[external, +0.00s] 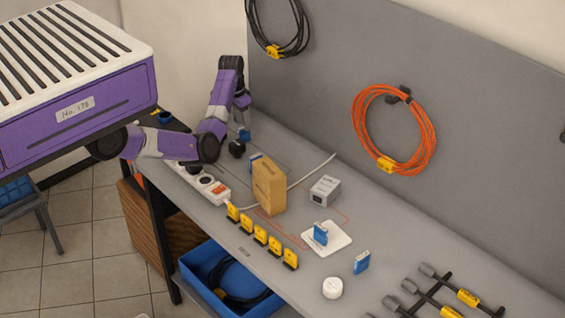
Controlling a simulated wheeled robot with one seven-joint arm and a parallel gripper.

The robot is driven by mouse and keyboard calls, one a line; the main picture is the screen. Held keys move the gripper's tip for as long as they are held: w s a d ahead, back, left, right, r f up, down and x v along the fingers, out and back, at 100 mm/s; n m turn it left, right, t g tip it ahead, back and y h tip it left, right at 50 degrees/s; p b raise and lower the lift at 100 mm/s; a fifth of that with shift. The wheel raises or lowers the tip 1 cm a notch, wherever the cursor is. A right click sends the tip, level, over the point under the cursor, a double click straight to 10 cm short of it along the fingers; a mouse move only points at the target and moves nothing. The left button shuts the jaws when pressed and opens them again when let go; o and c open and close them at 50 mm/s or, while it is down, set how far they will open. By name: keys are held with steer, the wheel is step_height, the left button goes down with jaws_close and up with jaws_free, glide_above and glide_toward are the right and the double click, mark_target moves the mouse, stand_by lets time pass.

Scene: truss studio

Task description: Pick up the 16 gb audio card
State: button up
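Several blue audio cards are on the grey workbench. One card (321,234) stands upright on a white square pad (338,237). Another card (361,263) stands on the bench to the right of the pad. A third card (255,160) is mostly hidden behind a brown cardboard box (269,185). The capacity labels are too small to read. My gripper (241,140) is over the far left of the bench, left of the box. A small blue patch shows at its fingers. I cannot tell whether this is a held card or something behind, nor whether the fingers are open.
A power strip (203,184) lies below my arm. Several yellow tags (261,236) stand along the front edge. A grey device (325,190), a white round puck (332,288) and dark clamps (430,300) are on the bench. A blue bin (205,284) sits under it.

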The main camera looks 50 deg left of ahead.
mark_target(247, 141)
steer(key=f, duration=0.4)
steer(key=w+f, duration=0.1)
steer(key=f, duration=0.2)
steer(key=shift+a+p, duration=0.1)
steer(key=shift+p, duration=0.25)
steer(key=shift+r, duration=0.1)
jaws_close()
